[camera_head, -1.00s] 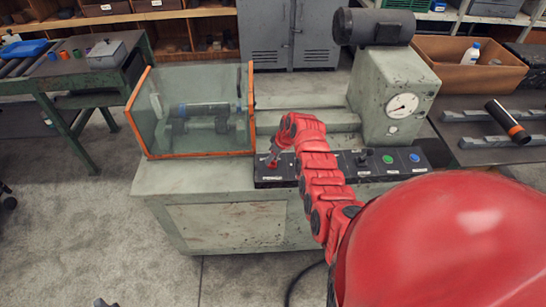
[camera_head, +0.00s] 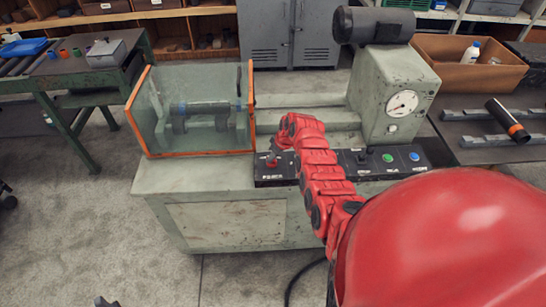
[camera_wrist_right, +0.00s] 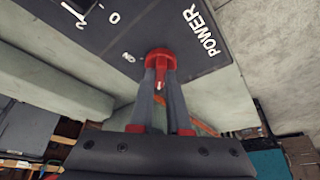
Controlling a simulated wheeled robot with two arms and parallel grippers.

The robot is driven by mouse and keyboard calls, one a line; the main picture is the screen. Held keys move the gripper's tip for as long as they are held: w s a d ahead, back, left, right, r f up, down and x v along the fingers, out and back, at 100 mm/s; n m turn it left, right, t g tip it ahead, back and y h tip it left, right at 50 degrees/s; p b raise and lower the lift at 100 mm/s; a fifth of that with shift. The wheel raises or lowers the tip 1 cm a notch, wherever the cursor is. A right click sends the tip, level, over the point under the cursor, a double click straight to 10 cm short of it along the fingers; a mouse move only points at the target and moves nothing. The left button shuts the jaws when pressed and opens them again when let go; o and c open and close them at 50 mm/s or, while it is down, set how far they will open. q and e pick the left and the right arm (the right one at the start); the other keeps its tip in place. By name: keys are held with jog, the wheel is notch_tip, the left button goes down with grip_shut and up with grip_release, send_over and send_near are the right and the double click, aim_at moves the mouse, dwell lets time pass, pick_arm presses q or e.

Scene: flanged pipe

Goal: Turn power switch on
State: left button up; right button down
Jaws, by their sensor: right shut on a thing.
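The power switch is a red knob (camera_wrist_right: 160,58) on the black control panel (camera_head: 270,182), beside white POWER lettering and a small ON mark. My right gripper (camera_wrist_right: 161,76) is shut on this knob, with one finger on each side of it. In the head view the right gripper (camera_head: 273,160) is at the panel's left end, and the red forearm covers the panel's middle. I cannot tell which setting the knob points to.
A glass tank (camera_head: 200,140) with orange edges stands left of the panel, with a pipe (camera_head: 205,107) inside. A grey housing with a round gauge (camera_head: 402,102) stands at the right. Green (camera_head: 388,158) and blue (camera_head: 414,156) buttons sit on the panel's right part.

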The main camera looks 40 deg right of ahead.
dwell(0.3)
jog(key=shift+a+f+m, duration=0.1)
jog(key=shift+m, duration=0.3)
jog(key=shift+a+m+h+b, duration=0.1)
jog(key=shift+m+h+b, duration=0.4)
jog(key=shift+m, duration=0.6)
jog(key=shift+f+m+h, duration=0.1)
jog(key=shift+m+h, duration=0.2)
jog(key=shift+m, duration=0.2)
jog(key=shift+w+m+h+b, duration=0.1)
jog(key=shift+m+h+b, duration=0.2)
jog(key=shift+m+b, duration=0.6)
jog(key=m+g+h+b, duration=0.1)
jog(key=m+b, duration=0.2)
jog(key=b, duration=0.2)
jog(key=m+h+b, duration=0.1)
jog(key=m+b, duration=0.3)
jog(key=b, duration=0.1)
jog(key=m+g+h+b, duration=0.1)
jog(key=m+b, duration=0.2)
jog(key=b, duration=0.2)
jog(key=shift+w+a+f+m+g, duration=0.1)
jog(key=shift+w+a+m+g, duration=0.05)
jog(key=shift+a+m+g, duration=0.2)
jog(key=shift+d+r+m+g+b, duration=0.15)
jog(key=shift+r+m+g+b, duration=0.1)
jog(key=shift+m+b, duration=0.7)
